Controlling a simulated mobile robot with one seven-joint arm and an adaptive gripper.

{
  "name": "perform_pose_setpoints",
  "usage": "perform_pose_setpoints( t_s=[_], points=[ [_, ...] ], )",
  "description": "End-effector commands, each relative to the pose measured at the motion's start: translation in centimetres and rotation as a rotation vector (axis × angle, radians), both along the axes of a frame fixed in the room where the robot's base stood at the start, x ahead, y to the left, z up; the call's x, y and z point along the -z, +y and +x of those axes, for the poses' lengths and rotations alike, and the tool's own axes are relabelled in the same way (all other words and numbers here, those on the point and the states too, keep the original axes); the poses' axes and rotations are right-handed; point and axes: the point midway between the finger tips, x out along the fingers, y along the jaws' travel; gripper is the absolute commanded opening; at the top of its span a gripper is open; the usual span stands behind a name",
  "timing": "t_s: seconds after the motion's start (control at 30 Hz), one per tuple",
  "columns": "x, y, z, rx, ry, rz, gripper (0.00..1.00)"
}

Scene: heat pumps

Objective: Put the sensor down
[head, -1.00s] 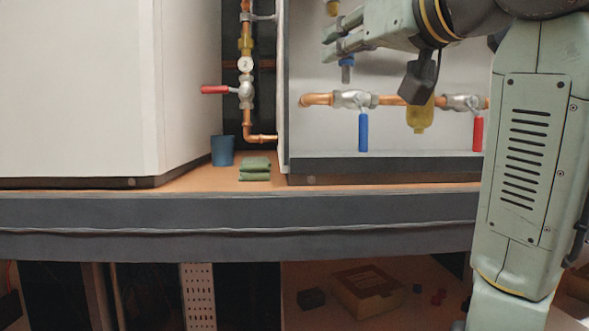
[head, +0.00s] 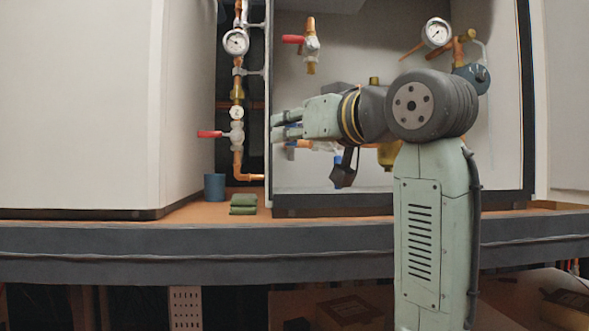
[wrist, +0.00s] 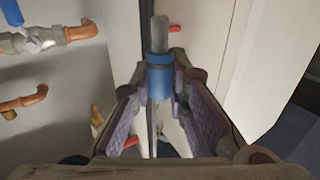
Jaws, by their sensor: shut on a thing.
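The sensor is a small cylinder with a blue collar and a grey end. In the wrist view the sensor (wrist: 159,75) sits between the fingertips of my gripper (wrist: 160,88), whose purple-lined fingers are shut on it. In the head view my gripper (head: 274,125) points left, raised in front of the left edge of the right-hand cabinet.
A blue cup (head: 214,187) and a stack of green cloths or pads (head: 243,204) stand on the orange-brown bench top (head: 187,213) between the cabinets. A copper pipe with a red-handled valve (head: 210,134) rises behind them.

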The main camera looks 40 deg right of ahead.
Motion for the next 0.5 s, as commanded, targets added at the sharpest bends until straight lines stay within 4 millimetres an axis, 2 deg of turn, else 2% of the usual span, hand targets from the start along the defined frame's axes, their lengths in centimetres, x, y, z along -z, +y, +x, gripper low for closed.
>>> perform_pose_setpoints(
  t_s=[0.2, 0.5],
  points=[
    [-0.4, -3.9, 4.6, -0.001, 0.003, 0.004, 0.00],
    [-0.3, -7.9, 9.3, 0.000, 0.002, 0.002, 0.00]
  ],
)
